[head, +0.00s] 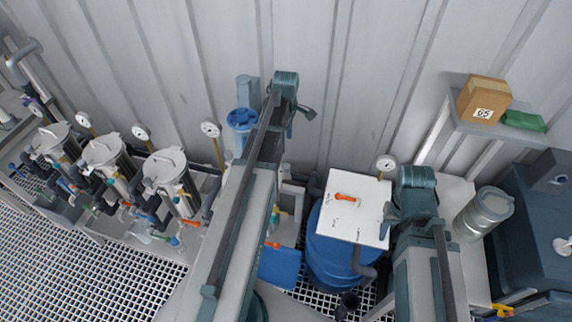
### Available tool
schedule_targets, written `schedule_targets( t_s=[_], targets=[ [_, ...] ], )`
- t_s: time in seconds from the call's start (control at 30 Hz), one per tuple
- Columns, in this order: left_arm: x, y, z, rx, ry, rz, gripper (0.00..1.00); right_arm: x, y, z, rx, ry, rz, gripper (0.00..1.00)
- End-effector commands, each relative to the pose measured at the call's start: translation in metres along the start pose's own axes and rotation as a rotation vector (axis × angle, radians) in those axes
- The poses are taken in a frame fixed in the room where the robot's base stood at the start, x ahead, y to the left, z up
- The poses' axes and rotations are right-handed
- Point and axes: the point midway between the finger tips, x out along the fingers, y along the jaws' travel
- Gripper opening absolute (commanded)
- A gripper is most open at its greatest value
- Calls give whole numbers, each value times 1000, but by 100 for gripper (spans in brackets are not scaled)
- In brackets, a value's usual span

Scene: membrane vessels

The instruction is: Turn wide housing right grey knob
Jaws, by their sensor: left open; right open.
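My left gripper (299,118) is raised in front of the ribbed wall, right of a blue-capped housing (241,118), and holds nothing that I can see. My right gripper (389,222) is at the right edge of a white panel (350,222) on a blue barrel (335,256); whether it touches the panel I cannot tell. Both grippers are open. Three steel vessels (167,166) with grey lids stand at the left, with small orange and blue valve handles at their fronts. I cannot make out which part is the wide housing's right grey knob; my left arm hides part of the middle.
A shelf at the right holds a cardboard box (484,98) and a green item (523,121). A metal canister (484,214) stands below it. White grating (60,255) covers the floor at the left.

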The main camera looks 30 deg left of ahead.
Motion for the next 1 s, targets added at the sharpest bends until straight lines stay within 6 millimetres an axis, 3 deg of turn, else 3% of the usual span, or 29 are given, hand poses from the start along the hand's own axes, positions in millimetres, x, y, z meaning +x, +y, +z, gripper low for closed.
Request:
schedule_targets(
  t_s=[0.8, 1.0],
  targets=[
    [112, 0, 0, 3, 0, 0, 72, 111, -10, -7, -14, 1, 3, 50],
    [130, 0, 0, 3, 0, 0, 72, 129, -12, -8, -13, 1, 3, 50]
  ],
)
